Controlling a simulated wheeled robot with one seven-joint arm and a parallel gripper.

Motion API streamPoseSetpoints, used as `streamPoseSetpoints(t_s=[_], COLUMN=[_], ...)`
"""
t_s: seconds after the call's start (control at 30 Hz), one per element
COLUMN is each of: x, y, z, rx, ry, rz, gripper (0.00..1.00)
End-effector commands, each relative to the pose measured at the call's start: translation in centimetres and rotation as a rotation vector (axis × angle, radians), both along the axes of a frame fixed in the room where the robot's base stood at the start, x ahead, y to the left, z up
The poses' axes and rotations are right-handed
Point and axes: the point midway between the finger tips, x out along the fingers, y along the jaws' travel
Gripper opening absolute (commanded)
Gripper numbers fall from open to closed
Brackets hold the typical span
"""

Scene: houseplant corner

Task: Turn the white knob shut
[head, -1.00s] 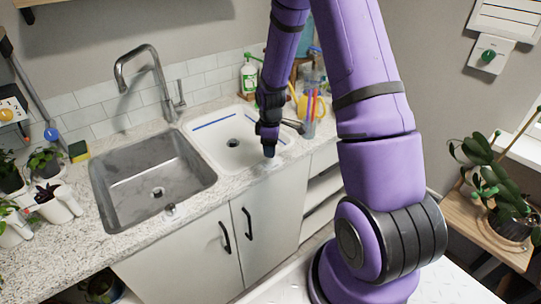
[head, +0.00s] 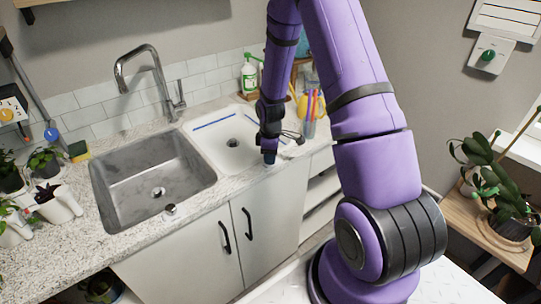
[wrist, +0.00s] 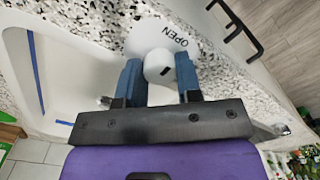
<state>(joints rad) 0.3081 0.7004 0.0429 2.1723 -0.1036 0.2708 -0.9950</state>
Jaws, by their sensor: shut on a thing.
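The white knob (wrist: 157,70) sits between the two blue fingers of my gripper (wrist: 159,63) in the wrist view, and the gripper is shut on it. A short dark mark shows on the knob. Behind it is a round white plate (wrist: 147,36) with the word OPEN, on the speckled counter. In the head view my gripper (head: 270,158) points down at the counter's front edge, beside the white basin. The knob cannot be made out in the head view.
The white basin (head: 206,153) with a blue strip lies just left of my gripper. A steel sink (head: 152,205) and tall faucet (head: 150,60) are further left. A cup of coloured sticks (head: 310,115) and a green-labelled bottle (head: 249,77) stand behind. Potted plants line the left.

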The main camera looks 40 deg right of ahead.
Motion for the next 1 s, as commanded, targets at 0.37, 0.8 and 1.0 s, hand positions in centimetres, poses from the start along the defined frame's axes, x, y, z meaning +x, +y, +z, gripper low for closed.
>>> streamPoseSetpoints(t_s=[0.37, 0.8, 1.0], x=[0.02, 0.04, 0.04], y=[0.01, 0.02, -0.02], z=[0.03, 0.04, 0.04], rx=[-0.001, -0.001, -0.001], ry=[-0.001, -0.001, -0.001], rz=[-0.088, -0.459, -0.652], gripper=[0.09, 0.09, 0.09])
